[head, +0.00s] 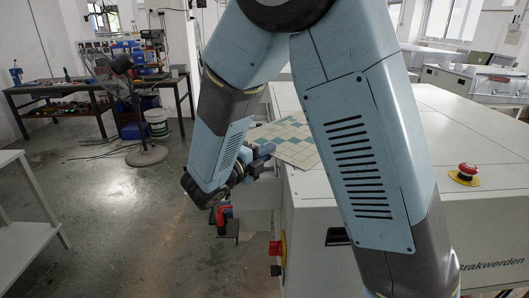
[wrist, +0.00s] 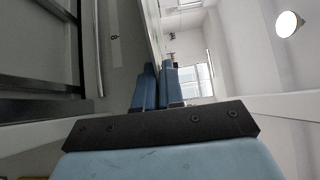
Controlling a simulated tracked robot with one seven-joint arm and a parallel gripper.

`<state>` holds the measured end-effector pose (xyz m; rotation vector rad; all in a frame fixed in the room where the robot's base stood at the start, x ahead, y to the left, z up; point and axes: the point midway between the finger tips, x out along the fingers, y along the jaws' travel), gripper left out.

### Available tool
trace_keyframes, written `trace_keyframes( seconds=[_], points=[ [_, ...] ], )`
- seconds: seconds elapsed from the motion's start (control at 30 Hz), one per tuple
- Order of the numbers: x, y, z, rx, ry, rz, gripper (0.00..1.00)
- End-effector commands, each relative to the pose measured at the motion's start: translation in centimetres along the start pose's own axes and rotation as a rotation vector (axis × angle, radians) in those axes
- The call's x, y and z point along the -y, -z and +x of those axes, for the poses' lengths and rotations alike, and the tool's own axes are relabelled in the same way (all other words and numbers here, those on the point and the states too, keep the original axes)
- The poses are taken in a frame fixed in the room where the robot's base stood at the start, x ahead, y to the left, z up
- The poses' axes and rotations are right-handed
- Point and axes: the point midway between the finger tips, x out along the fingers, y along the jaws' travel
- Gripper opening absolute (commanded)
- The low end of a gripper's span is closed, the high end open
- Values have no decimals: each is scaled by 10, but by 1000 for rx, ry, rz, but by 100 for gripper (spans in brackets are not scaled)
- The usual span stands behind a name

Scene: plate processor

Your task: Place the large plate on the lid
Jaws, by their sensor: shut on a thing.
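The large plate, a flat board with a beige and teal check pattern (head: 295,142), shows in the head view behind my arm, over the left edge of the white machine top. My gripper (head: 264,152) is at its left edge, partly hidden by my arm. In the wrist view, my gripper's two blue fingers (wrist: 158,72) are close together, shut on the plate's edge. The plate is seen nearly edge-on there. The lid cannot be told apart from the white machine top (head: 445,125). I cannot tell whether the plate touches that top.
A red stop button (head: 467,171) stands on the machine top at right. A red-handled part (head: 222,214) and another red button (head: 275,248) are by the machine's left side. A workbench (head: 95,90) stands at the back left. The floor (head: 130,220) at left is mostly clear.

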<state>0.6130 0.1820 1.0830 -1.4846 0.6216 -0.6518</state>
Motion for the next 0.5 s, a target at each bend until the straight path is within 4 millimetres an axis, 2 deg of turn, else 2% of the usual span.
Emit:
trace_keyframes(
  seconds=[0.07, 0.1, 0.33, 0.5],
  points=[
    [0, 0, 0, 0, 0, 0, 0],
    [0, 0, 0, 0, 0, 0, 11],
    [0, 0, 0, 0, 0, 0, 33],
    [0, 0, 0, 0, 0, 0, 33]
  ],
)
